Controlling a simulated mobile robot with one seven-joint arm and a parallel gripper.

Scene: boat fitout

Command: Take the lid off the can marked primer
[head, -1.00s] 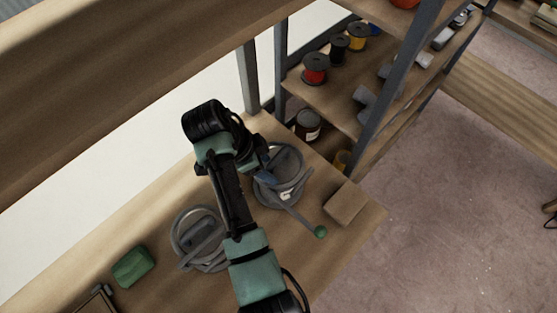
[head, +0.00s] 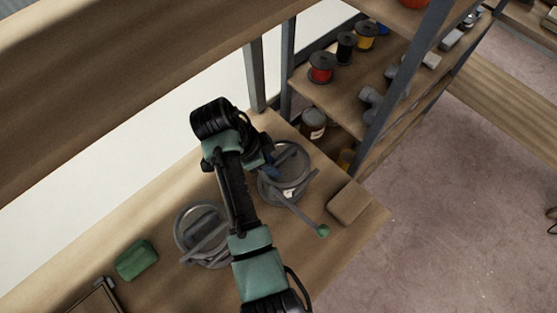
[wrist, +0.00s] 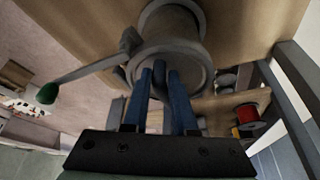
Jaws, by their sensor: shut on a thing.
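A grey lever with a green knob (head: 323,231) runs from the right-hand can's top toward the bench edge. My gripper (head: 268,168) is at the right-hand can. I cannot read a primer marking on either can.
A wooden block (head: 348,203) lies right of the right-hand can. A green block (head: 136,260) lies at the left. The shelf unit (head: 325,95) with spools and a jar (head: 313,122) stands close behind. The bench front is clear.

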